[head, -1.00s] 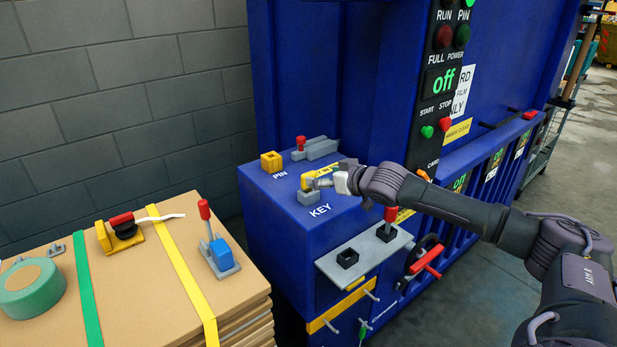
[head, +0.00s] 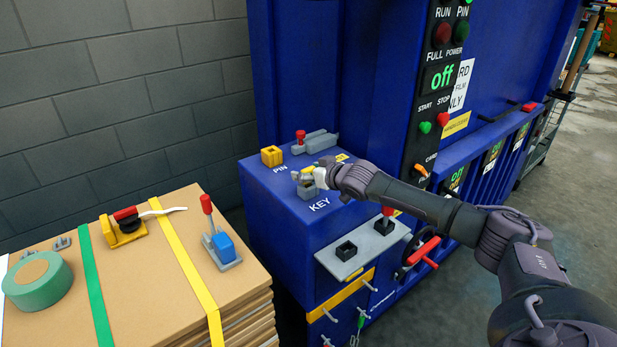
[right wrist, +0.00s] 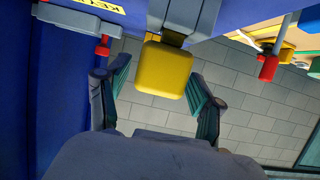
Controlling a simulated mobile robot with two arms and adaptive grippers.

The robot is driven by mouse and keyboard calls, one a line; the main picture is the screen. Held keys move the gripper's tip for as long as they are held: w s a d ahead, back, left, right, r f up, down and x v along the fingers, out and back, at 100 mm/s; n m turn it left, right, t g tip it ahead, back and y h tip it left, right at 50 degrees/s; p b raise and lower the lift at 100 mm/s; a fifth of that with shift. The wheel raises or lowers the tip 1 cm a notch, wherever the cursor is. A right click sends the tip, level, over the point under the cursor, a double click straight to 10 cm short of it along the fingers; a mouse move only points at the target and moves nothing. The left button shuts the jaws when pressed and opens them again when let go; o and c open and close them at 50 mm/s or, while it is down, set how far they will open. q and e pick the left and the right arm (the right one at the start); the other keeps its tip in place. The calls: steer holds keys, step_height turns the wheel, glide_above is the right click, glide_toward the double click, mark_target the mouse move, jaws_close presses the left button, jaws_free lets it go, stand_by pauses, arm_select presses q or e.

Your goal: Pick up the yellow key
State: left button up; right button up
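The yellow key (right wrist: 165,68) shows large in the right wrist view, joined to a grey block (right wrist: 182,14). In the head view, the key is mostly hidden by my right gripper (head: 305,177), just above the grey block (head: 308,191) marked KEY on the blue machine's ledge. In the right wrist view, my right gripper's fingers (right wrist: 158,95) stand apart, one on each side of the key, with gaps showing. The gripper is open and holds nothing. My left gripper is not in view.
A yellow block (head: 271,156) marked PIN and a grey latch with a red knob (head: 301,137) sit behind on the ledge. A grey plate (head: 338,262) with a red-knobbed lever is below. A cardboard stack (head: 150,270) with tape and tools stands at left.

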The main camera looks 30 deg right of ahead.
steer(key=c, duration=0.8)
steer(key=shift+c, duration=0.3)
steer(key=shift+r, duration=0.1)
